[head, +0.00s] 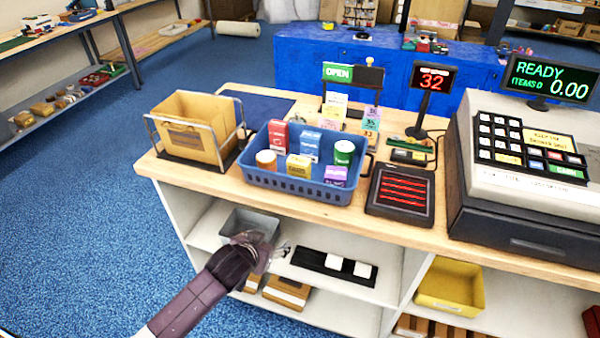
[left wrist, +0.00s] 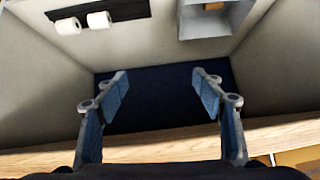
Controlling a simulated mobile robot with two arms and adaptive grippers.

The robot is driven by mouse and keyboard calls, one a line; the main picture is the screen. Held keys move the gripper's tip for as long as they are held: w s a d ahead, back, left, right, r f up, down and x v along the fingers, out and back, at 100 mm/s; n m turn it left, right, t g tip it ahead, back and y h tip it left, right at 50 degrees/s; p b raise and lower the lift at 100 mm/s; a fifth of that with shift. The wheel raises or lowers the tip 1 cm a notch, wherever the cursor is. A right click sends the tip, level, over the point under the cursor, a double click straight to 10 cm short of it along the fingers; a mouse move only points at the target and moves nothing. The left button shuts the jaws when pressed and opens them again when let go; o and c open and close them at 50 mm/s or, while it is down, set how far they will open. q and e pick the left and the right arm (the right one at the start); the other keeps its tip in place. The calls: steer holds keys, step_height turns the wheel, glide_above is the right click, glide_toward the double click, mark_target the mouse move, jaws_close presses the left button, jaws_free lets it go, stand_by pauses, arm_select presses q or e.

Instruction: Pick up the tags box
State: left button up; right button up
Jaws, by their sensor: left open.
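I cannot make out which item is the tags box; the labels are too small to read. Small boxes stand in the blue basket (head: 300,190) on the counter: a red one (head: 278,136), a blue one (head: 310,146), a yellow one (head: 299,167) and a purple one (head: 335,175). Brown cartons (head: 287,291) lie on the lower shelf. My left gripper (head: 279,251) is in front of the shelves, below the counter edge, beside the grey bin (head: 250,224). In the left wrist view its fingers (left wrist: 160,82) are spread and empty. My right gripper is out of view.
A tan carton in a wire holder (head: 195,125) stands left of the basket. A scanner plate (head: 401,192) and the cash register (head: 530,165) are to the right. White rolls (head: 333,262) lie on a black strip on the shelf. A yellow bin (head: 450,287) sits lower right.

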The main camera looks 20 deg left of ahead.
arm_select(q)
step_height(320, 180, up, 14)
steer(key=d+r+t, duration=0.1)
steer(key=d+t, duration=0.1)
steer(key=d, duration=0.1)
steer(key=t+h, duration=0.1)
steer(key=t, duration=0.1)
glide_toward(297, 165)
steer(key=x, duration=0.5)
steer(key=shift+w+f, duration=0.15)
steer(key=shift+w, duration=0.2)
steer(key=shift+p+x, duration=0.4)
steer(key=shift+x, duration=2.45)
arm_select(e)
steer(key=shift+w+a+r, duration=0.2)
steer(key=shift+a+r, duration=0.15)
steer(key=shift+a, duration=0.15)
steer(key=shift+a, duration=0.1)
arm_select(q)
steer(key=c, duration=1.3)
